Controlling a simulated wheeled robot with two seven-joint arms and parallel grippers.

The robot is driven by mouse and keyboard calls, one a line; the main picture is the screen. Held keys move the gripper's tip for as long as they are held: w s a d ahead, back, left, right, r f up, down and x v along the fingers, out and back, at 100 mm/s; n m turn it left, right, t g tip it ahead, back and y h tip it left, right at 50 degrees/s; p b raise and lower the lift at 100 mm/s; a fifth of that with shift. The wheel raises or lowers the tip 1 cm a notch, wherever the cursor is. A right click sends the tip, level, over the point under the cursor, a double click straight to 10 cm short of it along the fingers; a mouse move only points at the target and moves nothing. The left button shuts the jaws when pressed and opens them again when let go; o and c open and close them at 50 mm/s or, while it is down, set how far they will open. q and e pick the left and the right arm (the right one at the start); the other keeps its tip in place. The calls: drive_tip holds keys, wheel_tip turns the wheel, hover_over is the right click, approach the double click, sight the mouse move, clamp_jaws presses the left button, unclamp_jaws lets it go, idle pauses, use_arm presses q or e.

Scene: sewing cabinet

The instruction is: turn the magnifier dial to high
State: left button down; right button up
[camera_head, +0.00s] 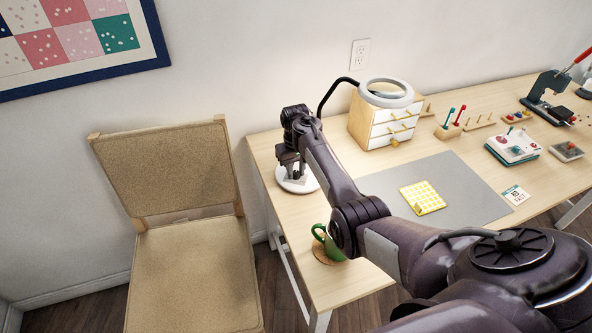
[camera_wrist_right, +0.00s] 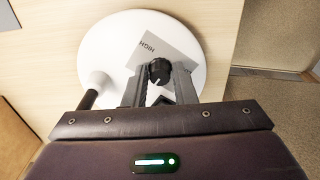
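The magnifier has a white ring head (camera_head: 386,93), a black curved neck and a round white base (camera_head: 297,184) at the table's left end. In the right wrist view, the base (camera_wrist_right: 105,45) carries a grey label (camera_wrist_right: 178,42) reading HIGH and a black dial (camera_wrist_right: 159,71). My right gripper (camera_head: 292,170) reaches down over the base. Its fingertips (camera_wrist_right: 159,76) sit on both sides of the dial and appear closed against it. The dial lies near the HIGH lettering; its exact pointing is too small to tell. My left gripper is out of view.
A green mug (camera_head: 330,246) on a coaster stands under my right forearm. A drawer box (camera_head: 365,122), grey mat (camera_head: 470,180), yellow cloth (camera_head: 423,197) and sewing items lie to the right. A chair (camera_head: 190,270) stands left of the table.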

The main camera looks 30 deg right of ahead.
clamp_jaws()
